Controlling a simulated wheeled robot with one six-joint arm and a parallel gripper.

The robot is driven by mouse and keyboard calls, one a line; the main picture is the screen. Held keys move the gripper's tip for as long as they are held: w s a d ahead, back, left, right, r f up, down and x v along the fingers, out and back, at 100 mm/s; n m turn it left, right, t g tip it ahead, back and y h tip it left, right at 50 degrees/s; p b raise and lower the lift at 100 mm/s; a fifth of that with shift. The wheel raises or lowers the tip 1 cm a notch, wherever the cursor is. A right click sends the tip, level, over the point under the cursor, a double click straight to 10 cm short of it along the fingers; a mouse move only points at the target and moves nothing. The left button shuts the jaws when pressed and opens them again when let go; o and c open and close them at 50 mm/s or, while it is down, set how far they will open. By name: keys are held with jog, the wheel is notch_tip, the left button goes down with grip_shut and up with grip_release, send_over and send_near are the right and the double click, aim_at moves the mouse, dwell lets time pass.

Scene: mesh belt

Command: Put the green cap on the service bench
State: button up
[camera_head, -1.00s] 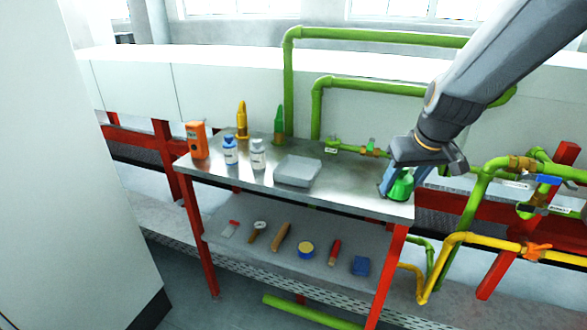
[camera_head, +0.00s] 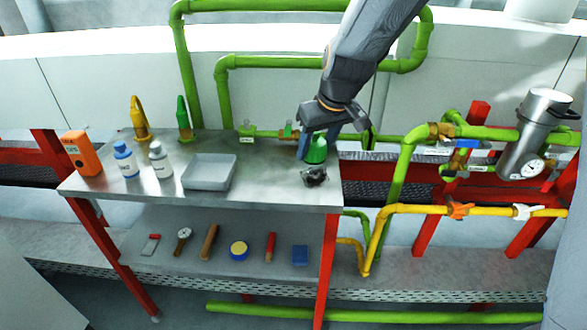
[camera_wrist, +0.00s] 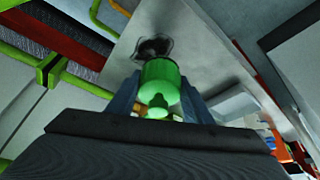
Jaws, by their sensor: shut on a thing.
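The green cap (camera_head: 316,150) is a rounded green piece held at the right end of the service bench (camera_head: 262,182), a steel table with red legs. My gripper (camera_head: 318,146) is shut on the cap, with a blue-grey finger on each side of it. In the wrist view the cap (camera_wrist: 160,82) sits between the fingers, over the metal top. A dark patch (camera_head: 314,177) shows on the bench top just below the cap; I cannot tell whether it is a reflection or an object. The exact gap between cap and bench is unclear.
Several small tools lie on the lower shelf. Green and yellow pipes run behind and right. Bare bench top lies between tray and cap.

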aim_at(320, 159)
notch_tip(320, 159, down, 8)
jog(key=shift+f, duration=0.1)
dwell(0.4)
jog(key=shift+f, duration=0.1)
jog(key=o, duration=1)
jog(key=shift+o, duration=0.2)
jog(key=shift+r, duration=0.2)
jog(key=v, duration=1.1)
jog(key=shift+s+r+b, duration=0.2)
jog(key=shift+r+b, duration=0.2)
jog(key=s+d+f+m+g+h, duration=0.1)
jog(key=s+d+f+m, duration=0.1)
jog(key=s+d+f, duration=0.2)
jog(key=s+d+f+m+g+h, duration=0.1)
jog(key=s+d+f, duration=0.4)
jog(key=s+d, duration=0.5)
jog(key=s+m+g, duration=0.1)
jog(key=s+m, duration=0.1)
jog(key=s, duration=0.1)
jog(key=shift+s+f+m+g, duration=0.15)
jog(key=shift+s+m+g, duration=0.15)
jog(key=shift+s, duration=0.1)
